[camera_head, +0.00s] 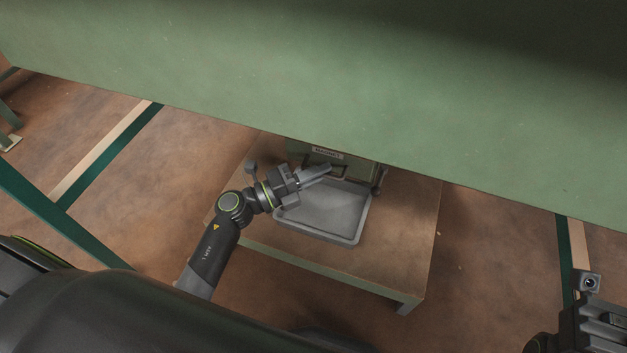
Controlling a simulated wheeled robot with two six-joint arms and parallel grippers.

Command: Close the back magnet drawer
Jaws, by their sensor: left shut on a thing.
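The magnet drawer (362,172) is a green front with a white label reading MAGNET, low under the edge of the large green hopper. How far out it stands is hard to tell, as the hopper hides what is behind it. My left gripper (327,170) reaches in from the left, above the grey tray, with its fingers against the drawer front just below the label. It is shut on what seems to be the drawer handle, mostly hidden by the fingers. Part of my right gripper (604,326) shows at the lower right corner, far from the drawer; its fingertips cannot be made out.
The large green hopper (300,75) overhangs the whole far side. A shallow grey tray (330,238) lies on a low brown-topped table (405,245) in front of the drawer. Green floor-level beams (110,157) run at the left. The brown floor right of the table is clear.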

